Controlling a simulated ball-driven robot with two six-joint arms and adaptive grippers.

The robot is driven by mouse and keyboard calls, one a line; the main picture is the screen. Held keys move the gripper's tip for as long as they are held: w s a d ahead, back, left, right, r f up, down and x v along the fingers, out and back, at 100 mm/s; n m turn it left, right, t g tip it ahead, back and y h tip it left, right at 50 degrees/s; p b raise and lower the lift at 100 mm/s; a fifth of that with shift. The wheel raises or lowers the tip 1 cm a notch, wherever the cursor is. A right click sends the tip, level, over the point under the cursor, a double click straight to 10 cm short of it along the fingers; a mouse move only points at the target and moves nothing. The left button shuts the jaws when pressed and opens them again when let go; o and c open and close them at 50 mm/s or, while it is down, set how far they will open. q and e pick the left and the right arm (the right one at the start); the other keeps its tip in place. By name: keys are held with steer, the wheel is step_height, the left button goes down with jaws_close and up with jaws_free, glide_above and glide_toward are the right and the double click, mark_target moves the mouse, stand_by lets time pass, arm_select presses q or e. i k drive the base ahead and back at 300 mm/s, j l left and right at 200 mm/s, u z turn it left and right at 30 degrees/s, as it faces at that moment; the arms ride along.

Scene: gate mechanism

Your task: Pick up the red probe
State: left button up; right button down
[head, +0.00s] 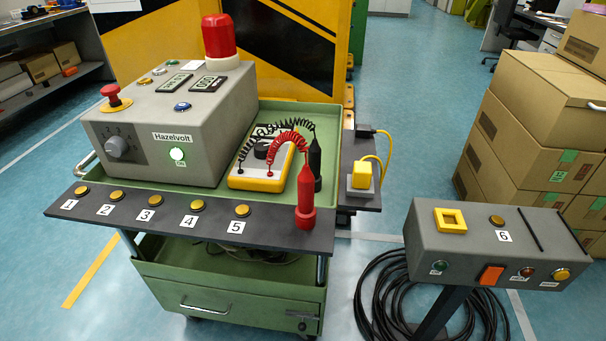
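The red probe (306,197) stands upright on the right part of the cart's dark front ledge. A coiled red cable arches from it to the yellow-edged meter (262,168). The black probe (315,165) stands upright just behind the red probe, on a coiled black cable. Neither of my grippers shows in the head view.
The green cart (225,260) carries the grey Hazelvolt box (175,120) and several numbered buttons along its ledge. A grey control box (470,240) on a post stands at the right, with black cable coils (380,300) below. Cardboard boxes (535,120) stand behind it.

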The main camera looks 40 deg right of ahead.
mark_target(306, 210)
steer(key=l+z, duration=0.15)
steer(key=z, duration=0.75)
